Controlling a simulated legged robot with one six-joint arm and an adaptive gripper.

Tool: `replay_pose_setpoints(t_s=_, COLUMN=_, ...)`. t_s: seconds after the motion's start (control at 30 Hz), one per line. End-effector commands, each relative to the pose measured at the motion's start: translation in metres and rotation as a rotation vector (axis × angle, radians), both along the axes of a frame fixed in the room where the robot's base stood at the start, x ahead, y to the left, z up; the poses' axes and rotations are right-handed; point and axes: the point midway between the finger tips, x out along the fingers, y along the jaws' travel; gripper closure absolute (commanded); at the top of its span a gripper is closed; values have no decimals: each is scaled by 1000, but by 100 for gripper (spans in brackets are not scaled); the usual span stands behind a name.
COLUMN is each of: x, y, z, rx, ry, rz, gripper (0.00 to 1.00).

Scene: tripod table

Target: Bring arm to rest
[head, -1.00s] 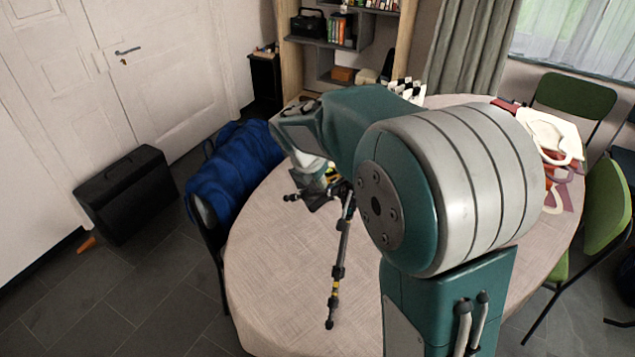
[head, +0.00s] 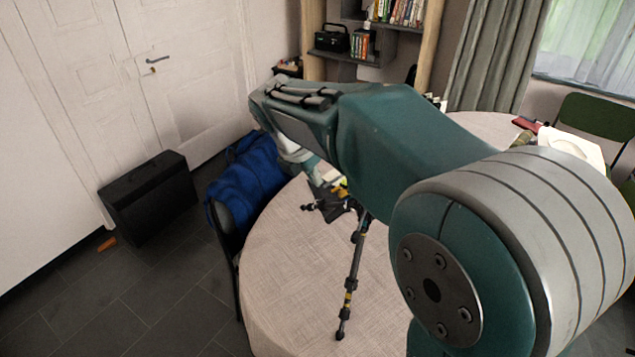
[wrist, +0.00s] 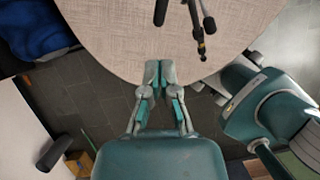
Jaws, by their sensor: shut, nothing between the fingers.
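My gripper (wrist: 160,72) shows in the wrist view with its two teal-and-grey fingers together and nothing between them. It is over the near edge of the round table (wrist: 110,35), with dark floor tiles below its base. In the head view my teal arm reaches out over the table (head: 285,265) and hides much of it; the fingers are not clear there. A black tripod (head: 352,275) lies on the table beneath my forearm. Parts of the tripod (wrist: 200,40) show ahead of the fingers in the wrist view, apart from them.
A blue bag (head: 245,180) sits on a chair at the table's left. A black case (head: 150,197) stands on the floor by the white door (head: 185,75). Shelves (head: 345,55) stand behind. A green chair (head: 598,118) is at the back right.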

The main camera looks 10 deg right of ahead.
Motion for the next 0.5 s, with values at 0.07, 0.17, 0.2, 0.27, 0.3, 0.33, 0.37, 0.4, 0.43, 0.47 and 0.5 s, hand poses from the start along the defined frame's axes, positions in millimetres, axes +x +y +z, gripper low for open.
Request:
replay_pose_setpoints(t_s=0.07, x=0, y=0, z=0, rx=0, ry=0, rz=0, gripper=100)
replay_pose_setpoints(t_s=0.17, x=0, y=0, z=0, rx=0, ry=0, rz=0, gripper=100)
replay_pose_setpoints(t_s=0.2, x=0, y=0, z=0, rx=0, ry=0, rz=0, gripper=100)
replay_pose_setpoints(t_s=0.27, x=0, y=0, z=0, rx=0, ry=0, rz=0, gripper=100)
replay_pose_setpoints(t_s=0.3, x=0, y=0, z=0, rx=0, ry=0, rz=0, gripper=100)
replay_pose_setpoints(t_s=0.33, x=0, y=0, z=0, rx=0, ry=0, rz=-1, gripper=100)
replay_pose_setpoints(t_s=0.37, x=-1, y=-1, z=0, rx=2, ry=-2, rz=-4, gripper=100)
replay_pose_setpoints(t_s=0.4, x=-3, y=-2, z=1, rx=10, ry=-9, rz=-20, gripper=100)
replay_pose_setpoints(t_s=0.43, x=-6, y=-3, z=3, rx=19, ry=-18, rz=-40, gripper=100)
replay_pose_setpoints(t_s=0.47, x=-10, y=-5, z=4, rx=33, ry=-30, rz=-70, gripper=100)
replay_pose_setpoints(t_s=0.5, x=-17, y=-7, z=7, rx=59, ry=-56, rz=-124, gripper=100)
